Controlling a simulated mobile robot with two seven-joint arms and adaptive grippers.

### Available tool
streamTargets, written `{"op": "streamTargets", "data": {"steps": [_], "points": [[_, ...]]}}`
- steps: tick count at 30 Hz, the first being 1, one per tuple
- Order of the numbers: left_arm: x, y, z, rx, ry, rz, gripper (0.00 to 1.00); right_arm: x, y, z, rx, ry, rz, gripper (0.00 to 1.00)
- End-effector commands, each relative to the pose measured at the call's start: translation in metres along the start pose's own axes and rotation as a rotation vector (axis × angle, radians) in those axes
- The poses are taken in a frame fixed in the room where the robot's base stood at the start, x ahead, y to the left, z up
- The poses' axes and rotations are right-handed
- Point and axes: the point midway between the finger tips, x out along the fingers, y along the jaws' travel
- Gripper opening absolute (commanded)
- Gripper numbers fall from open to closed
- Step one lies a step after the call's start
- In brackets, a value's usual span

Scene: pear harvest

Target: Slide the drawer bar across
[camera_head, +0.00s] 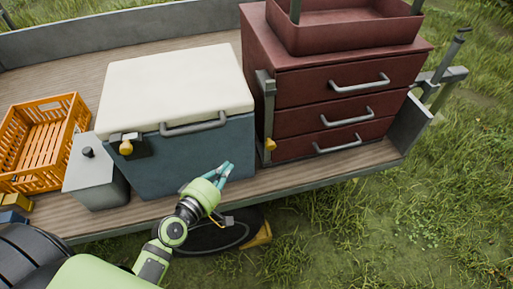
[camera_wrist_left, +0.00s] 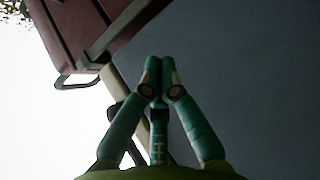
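The drawer bar (camera_head: 268,108) is a grey upright strip along the left front edge of the dark red drawer chest (camera_head: 300,92), with a yellow knob (camera_head: 270,145) near its lower end. Three drawers with grey handles are shut to its right. My left gripper (camera_head: 230,165) is below and left of the bar, in front of the blue cooler, apart from the bar. Its green fingers meet at the tips with nothing between them in the left wrist view (camera_wrist_left: 160,72). The chest shows there at the upper left (camera_wrist_left: 75,30). My right gripper is in neither view.
The blue cooler (camera_head: 190,160) with its cream lid stands left of the chest, close to my left gripper. A grey canister (camera_head: 95,178) and an orange crate (camera_head: 72,130) stand farther left. The wooden cart bed (camera_head: 300,178) ends just in front; grass lies beyond.

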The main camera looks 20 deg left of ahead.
Motion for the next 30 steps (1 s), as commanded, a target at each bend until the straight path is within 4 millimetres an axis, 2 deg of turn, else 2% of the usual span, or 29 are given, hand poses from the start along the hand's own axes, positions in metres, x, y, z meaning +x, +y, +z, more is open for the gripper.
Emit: {"op": "streamTargets", "data": {"steps": [4,8,19,24,30], "points": [[0.007,0.001,0.000,0.000,0.001,0.001,0.00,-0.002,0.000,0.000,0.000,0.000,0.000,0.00],[0.027,0.002,-0.001,0.001,0.001,0.002,0.00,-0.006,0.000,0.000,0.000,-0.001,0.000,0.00],[0.105,0.001,0.000,0.002,0.000,0.001,0.00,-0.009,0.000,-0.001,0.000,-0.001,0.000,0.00],[0.121,0.001,0.020,0.000,-0.001,0.000,0.00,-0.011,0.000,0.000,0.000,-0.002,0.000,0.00],[0.129,0.000,0.028,0.001,0.000,0.000,0.00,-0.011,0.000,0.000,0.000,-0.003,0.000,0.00]]}}
